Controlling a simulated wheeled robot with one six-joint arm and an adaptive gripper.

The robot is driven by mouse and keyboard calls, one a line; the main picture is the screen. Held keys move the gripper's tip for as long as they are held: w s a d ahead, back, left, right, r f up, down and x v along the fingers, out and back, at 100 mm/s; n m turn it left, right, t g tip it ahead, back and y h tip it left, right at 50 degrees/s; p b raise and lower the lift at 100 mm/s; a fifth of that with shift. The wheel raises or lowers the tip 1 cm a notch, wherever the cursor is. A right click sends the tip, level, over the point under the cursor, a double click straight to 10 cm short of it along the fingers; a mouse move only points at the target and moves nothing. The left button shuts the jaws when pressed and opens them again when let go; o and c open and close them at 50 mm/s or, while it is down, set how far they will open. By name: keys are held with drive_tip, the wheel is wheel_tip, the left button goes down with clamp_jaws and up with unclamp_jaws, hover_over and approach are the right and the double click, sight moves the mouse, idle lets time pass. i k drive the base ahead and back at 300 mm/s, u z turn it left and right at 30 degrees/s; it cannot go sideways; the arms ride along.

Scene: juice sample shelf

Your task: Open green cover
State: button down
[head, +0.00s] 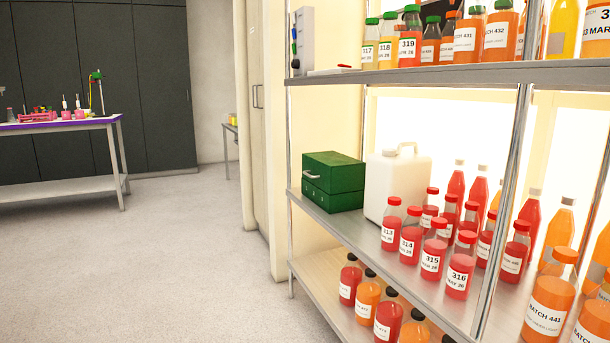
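A dark green box (334,205) stands on the middle shelf, near its left end. Its green cover (335,170) is on top and looks closed, with a seam below it around the box. A small light handle (311,176) sticks out on the left-hand face of the box. My gripper is not in view.
A white jug (398,182) stands just right of the box. Several red bottles (433,258) stand in front of the jug on the metal shelf (345,228). More bottles fill the shelves above and below. The floor (180,250) left of the shelf is clear. A lab table (60,126) stands far left.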

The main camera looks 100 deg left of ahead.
sight(334, 173)
drive_tip(key=u, duration=3.95)
drive_tip(key=i, duration=2.2)
drive_tip(key=z, duration=0.7)
